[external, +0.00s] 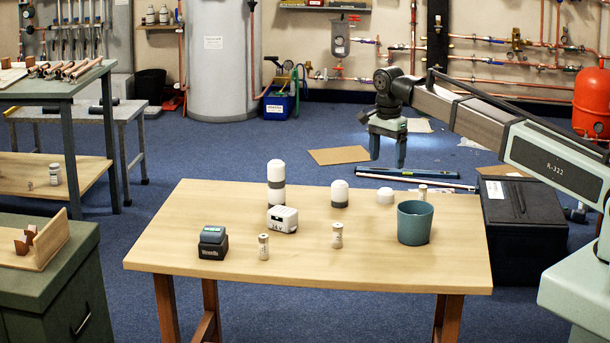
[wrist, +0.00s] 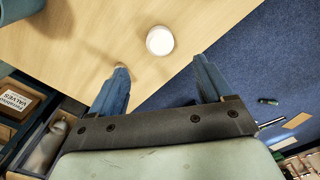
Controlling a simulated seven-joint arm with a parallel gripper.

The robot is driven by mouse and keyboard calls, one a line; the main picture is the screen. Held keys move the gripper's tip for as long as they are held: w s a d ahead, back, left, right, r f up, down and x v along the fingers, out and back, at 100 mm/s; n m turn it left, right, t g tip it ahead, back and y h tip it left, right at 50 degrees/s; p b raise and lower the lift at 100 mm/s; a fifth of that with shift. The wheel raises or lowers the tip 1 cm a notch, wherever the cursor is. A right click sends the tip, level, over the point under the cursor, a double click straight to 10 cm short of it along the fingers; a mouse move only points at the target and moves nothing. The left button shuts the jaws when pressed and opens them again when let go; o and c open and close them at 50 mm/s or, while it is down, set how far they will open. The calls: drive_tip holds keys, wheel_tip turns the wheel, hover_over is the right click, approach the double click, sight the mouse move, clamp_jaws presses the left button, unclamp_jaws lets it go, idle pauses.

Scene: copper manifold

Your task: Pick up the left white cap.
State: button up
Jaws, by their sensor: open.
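Several white pieces stand on the table. The leftmost is a white dome top (external: 276,168) on a stack with a dark grey band. Right of it is a white dome (external: 339,190) with a grey base band. Farther right is a small plain white cap (external: 385,195), apparently the round white one in the wrist view (wrist: 160,40). My gripper (external: 387,162) is open and empty, fingers pointing down, above the table's far edge. In the wrist view the white cap lies just beyond and between my fingertips (wrist: 160,66), apart from them.
A teal cup (external: 415,223) stands at the table's right, with a small vial (external: 423,192) behind it. A white box (external: 283,219), a dark block (external: 212,243) and two small vials (external: 263,246) (external: 337,236) stand nearer the front. The table's (external: 400,275) front right is bare.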

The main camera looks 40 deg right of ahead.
sight(386, 190)
drive_tip(key=shift+f, duration=4.7)
drive_tip(key=c, duration=1.1)
drive_tip(key=shift+r, duration=0.15)
